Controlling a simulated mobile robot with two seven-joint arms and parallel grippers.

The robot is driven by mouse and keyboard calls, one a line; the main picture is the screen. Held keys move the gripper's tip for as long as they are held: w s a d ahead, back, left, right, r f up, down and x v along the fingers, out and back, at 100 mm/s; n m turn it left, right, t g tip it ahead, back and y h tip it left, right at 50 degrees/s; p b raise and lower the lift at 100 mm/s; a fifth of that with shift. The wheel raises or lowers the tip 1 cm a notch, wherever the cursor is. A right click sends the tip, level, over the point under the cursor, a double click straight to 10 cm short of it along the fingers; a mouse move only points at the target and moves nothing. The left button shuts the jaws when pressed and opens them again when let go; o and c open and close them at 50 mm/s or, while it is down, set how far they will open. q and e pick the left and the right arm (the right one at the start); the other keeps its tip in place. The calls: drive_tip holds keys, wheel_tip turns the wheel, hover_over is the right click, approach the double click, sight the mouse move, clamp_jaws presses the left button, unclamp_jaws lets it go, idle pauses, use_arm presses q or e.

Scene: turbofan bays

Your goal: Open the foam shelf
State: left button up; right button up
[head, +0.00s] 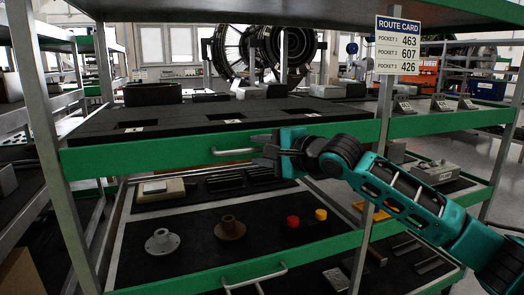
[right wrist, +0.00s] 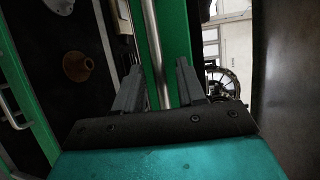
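The foam shelf (head: 95,134) is a black foam slab with cut-out pockets behind a green front rail (head: 130,157). Its front looks about in line with the rack posts. A silver bar handle (head: 234,152) is fixed to the rail. My right gripper (head: 262,144) is at the right end of this handle. In the right wrist view, the two fingers (right wrist: 158,82) stand apart with the handle bar (right wrist: 153,45) between them; I see a gap beside the bar. My left gripper is not in view.
A route card (head: 399,46) hangs on the right post, reading 463, 607 and 426. A lower shelf (head: 200,272) holds a grey flange (head: 162,242), a brown flange (head: 230,228) and red and yellow knobs; it has its own handle (head: 255,280). A green-edged shelf hangs above.

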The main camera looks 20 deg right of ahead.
drive_tip(key=shift+w, duration=0.1)
drive_tip(key=shift+c, duration=0.2)
clamp_jaws()
idle(0.5)
